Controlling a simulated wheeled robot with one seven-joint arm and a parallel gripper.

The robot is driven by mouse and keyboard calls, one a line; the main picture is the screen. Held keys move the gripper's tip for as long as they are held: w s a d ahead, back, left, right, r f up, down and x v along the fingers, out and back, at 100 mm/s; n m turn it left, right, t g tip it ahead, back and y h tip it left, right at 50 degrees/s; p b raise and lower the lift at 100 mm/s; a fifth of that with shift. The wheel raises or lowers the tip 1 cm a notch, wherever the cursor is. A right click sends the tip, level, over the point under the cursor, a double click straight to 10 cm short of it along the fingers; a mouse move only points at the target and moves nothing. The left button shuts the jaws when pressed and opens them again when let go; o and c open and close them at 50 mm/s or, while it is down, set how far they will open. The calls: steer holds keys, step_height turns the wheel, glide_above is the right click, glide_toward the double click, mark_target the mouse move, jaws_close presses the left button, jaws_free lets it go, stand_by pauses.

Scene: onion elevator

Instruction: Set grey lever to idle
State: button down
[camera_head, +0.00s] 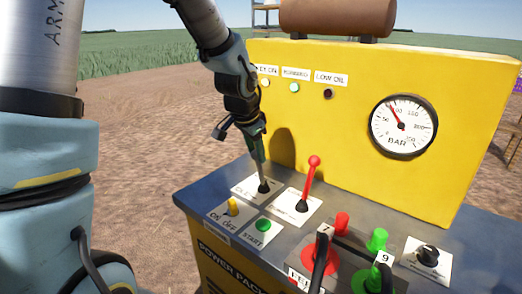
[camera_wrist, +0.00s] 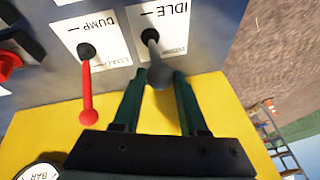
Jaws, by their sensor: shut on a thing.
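The grey lever (camera_wrist: 156,62) rises from its white plate (camera_wrist: 178,30) in the wrist view. IDLE is printed at one end of the plate, and the label at the other end is too small to read. The lever leans away from the IDLE end, and its round knob lies between my fingers. My gripper (camera_wrist: 158,88) is shut on the lever with its two green fingers. In the head view my gripper (camera_head: 259,160) reaches down to the lever's black base (camera_head: 264,187) and hides most of the lever.
A red lever (camera_head: 309,182) on the DUMP/LOAD plate stands close to the right. A yellow switch (camera_head: 232,207) and a green START button (camera_head: 263,225) sit in front. The yellow panel (camera_head: 335,100) with a pressure gauge (camera_head: 403,126) rises behind.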

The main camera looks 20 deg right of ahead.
steer(key=shift+s+a+f, duration=0.3)
steer(key=shift+a, duration=0.25)
steer(key=shift+a+f, duration=0.1)
steer(key=shift+c, duration=2.3)
jaws_free()
steer(key=v, duration=1.1)
